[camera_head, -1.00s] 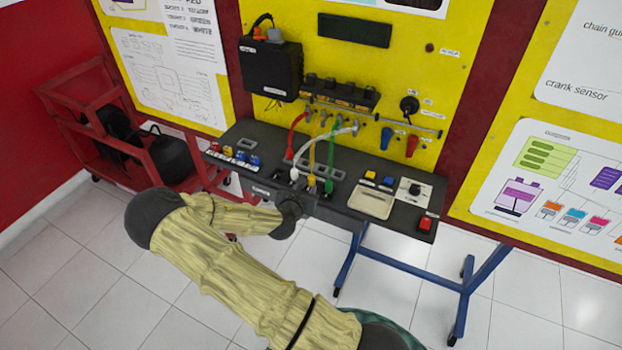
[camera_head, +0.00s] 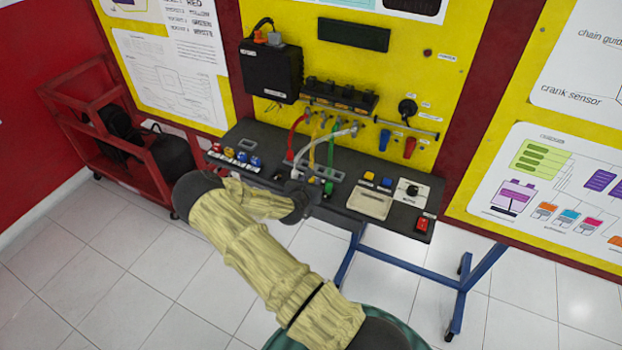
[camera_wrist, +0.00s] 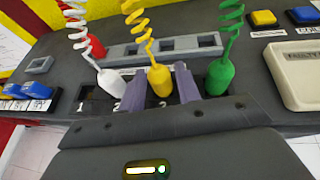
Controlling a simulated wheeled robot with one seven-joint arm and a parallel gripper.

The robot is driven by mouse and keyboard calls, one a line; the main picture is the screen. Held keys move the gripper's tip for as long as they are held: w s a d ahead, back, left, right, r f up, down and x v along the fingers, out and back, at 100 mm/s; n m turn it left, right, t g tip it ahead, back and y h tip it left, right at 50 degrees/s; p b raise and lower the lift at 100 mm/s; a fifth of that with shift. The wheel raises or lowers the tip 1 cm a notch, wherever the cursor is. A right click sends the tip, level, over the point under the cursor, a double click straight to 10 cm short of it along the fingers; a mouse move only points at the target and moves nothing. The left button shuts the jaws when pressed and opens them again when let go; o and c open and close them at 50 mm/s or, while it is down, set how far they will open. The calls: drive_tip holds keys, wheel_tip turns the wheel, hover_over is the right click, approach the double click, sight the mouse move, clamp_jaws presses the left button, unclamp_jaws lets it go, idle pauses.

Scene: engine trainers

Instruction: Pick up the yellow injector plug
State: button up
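The yellow injector plug (camera_wrist: 159,80) stands upright on the black bench panel at the end of a coiled yellow cable (camera_wrist: 138,30). In the wrist view my gripper (camera_wrist: 160,88) is open, with one finger on each side of this plug and small gaps showing. The white plug (camera_wrist: 111,80) is just left of the left finger, and the green plug (camera_wrist: 220,77) is just right of the right finger. In the head view my gripper (camera_head: 304,190) is at the bench's front edge, and my wrist hides part of the plugs.
A red plug (camera_wrist: 95,46) sits behind the white one. Blue switches (camera_wrist: 30,92) are at the left, and a beige box (camera_wrist: 293,75) is at the right. The yellow panel (camera_head: 400,60) rises behind the bench.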

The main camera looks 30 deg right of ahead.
drive_tip(key=shift+w+d+f, duration=0.2)
drive_tip(key=shift+w+d, duration=0.15)
drive_tip(key=shift+w, duration=0.05)
clamp_jaws()
drive_tip(key=shift+r, duration=0.15)
wheel_tip(320, 180, up, 10)
drive_tip(key=shift+f+b, duration=0.15)
drive_tip(key=shift+b, duration=1.1)
